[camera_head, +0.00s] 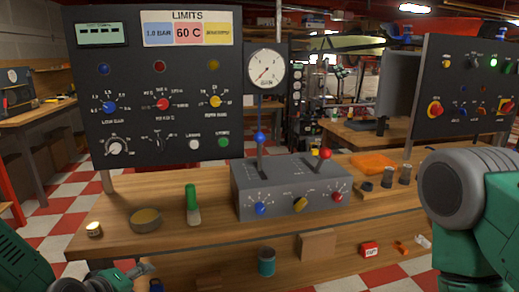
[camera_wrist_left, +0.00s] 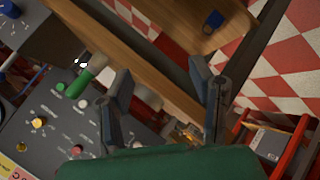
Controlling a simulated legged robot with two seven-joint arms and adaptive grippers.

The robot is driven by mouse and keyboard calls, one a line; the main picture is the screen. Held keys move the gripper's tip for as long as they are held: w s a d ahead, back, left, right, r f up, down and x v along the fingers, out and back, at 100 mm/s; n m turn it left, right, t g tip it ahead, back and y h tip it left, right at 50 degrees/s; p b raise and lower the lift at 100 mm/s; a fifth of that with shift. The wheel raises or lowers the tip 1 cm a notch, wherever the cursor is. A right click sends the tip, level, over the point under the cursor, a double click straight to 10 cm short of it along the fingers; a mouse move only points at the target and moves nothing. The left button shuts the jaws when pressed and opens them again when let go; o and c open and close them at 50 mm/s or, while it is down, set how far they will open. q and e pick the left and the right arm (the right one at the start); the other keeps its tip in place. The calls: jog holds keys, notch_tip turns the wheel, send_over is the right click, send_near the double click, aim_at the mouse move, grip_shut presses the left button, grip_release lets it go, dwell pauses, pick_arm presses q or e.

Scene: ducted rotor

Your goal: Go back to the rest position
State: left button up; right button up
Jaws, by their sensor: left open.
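My left gripper (camera_head: 125,278) is at the lower left edge of the head view, in front of the bench and low, mostly cut off by the frame. In the left wrist view its two fingers (camera_wrist_left: 163,92) stand apart with nothing between them, so it is open and empty. My right arm comes in at the right of the head view, with its grey joint and green link showing. Its gripper is outside the frame.
A wooden bench (camera_head: 150,250) bears a grey lever box (camera_head: 290,192), a green-handled tool (camera_head: 192,204), a round tin (camera_head: 146,220) and an orange cloth (camera_head: 372,163). A tall control panel (camera_head: 150,85) stands behind. A lower shelf holds a teal can (camera_head: 266,262) and a red box (camera_head: 369,249).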

pick_arm(q)
jog(key=s+f+m+g, duration=0.3)
jog(key=s+f, duration=0.3)
jog(key=s, duration=0.3)
jog(key=s+a+f+m+g+y, duration=0.1)
jog(key=s+f+m+g, duration=0.2)
jog(key=s+f, duration=0.3)
jog(key=s+f+m+g, duration=0.3)
jog(key=s+f+m, duration=0.2)
jog(key=s, duration=0.8)
jog(key=shift+s+a+f+g, duration=0.35)
jog(key=shift+s+f+g, duration=0.05)
jog(key=shift+f, duration=0.55)
jog(key=shift+w, duration=0.1)
